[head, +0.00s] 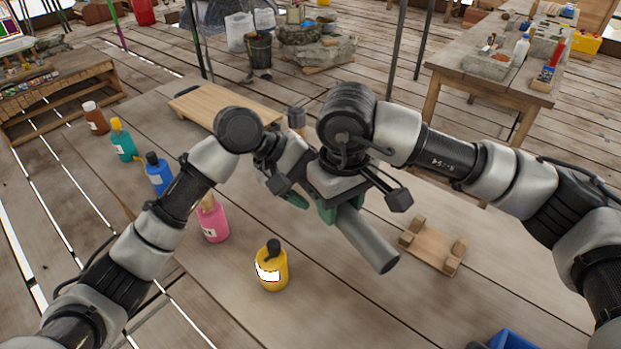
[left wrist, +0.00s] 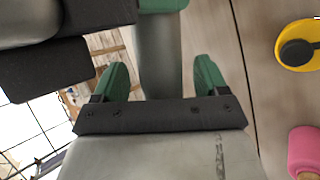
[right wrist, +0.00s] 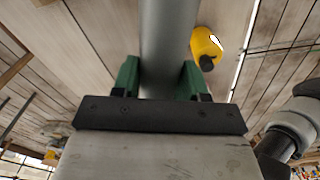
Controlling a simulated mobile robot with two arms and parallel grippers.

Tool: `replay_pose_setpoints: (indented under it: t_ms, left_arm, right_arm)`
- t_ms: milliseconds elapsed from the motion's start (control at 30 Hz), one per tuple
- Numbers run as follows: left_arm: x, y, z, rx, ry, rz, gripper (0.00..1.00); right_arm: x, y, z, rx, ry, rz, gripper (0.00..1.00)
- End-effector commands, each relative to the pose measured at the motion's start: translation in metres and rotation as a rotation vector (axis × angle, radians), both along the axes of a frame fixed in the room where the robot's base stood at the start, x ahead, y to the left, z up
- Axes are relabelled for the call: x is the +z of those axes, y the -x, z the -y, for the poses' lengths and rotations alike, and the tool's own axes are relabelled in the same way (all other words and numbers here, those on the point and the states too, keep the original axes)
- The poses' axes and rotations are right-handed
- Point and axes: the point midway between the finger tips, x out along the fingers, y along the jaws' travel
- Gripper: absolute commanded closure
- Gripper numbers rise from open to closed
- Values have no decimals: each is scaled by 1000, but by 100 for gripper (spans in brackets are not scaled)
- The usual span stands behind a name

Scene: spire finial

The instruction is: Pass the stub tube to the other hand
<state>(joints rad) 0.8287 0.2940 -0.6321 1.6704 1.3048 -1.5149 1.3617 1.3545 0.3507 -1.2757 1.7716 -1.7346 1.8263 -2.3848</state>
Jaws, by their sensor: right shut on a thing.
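The stub tube (head: 368,240) is a plain grey cylinder held tilted above the bench, its free end toward the lower right in the head view. My right gripper (head: 328,212) is shut on it; in the right wrist view the green fingers (right wrist: 160,78) lie along both sides of the tube (right wrist: 167,40). My left gripper (head: 296,200) is close beside the right one. In the left wrist view its green fingers (left wrist: 163,80) stand open, with the tube (left wrist: 158,60) between them and gaps at the sides. The tube's other end is hidden in the head view.
A wooden cradle (head: 434,246) with raised pegs sits on the bench to the right. A yellow bottle (head: 272,270), a pink bottle (head: 212,222) and a blue bottle (head: 158,176) stand to the left. A flat wooden board (head: 225,106) lies behind. A blue bin (head: 512,340) shows at bottom right.

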Motion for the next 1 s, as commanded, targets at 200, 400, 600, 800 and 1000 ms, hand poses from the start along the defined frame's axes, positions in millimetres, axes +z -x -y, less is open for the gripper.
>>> replay_pose_setpoints:
  t_ms: [200,400,600,800,1000]
  left_arm:
    - [0,0,0,0,0,0,59]
    - [0,0,0,-1,0,1,89]
    - [1,0,0,0,2,1,89]
    - [1,0,0,0,2,1,89]
    - [1,0,0,0,2,1,89]
  right_arm:
    - [1,0,0,0,-1,1,100]
    - [0,0,0,1,-1,1,100]
    - [0,0,0,1,0,0,27]
    - [0,0,0,0,0,0,27]
    - [11,-1,0,0,-1,2,27]
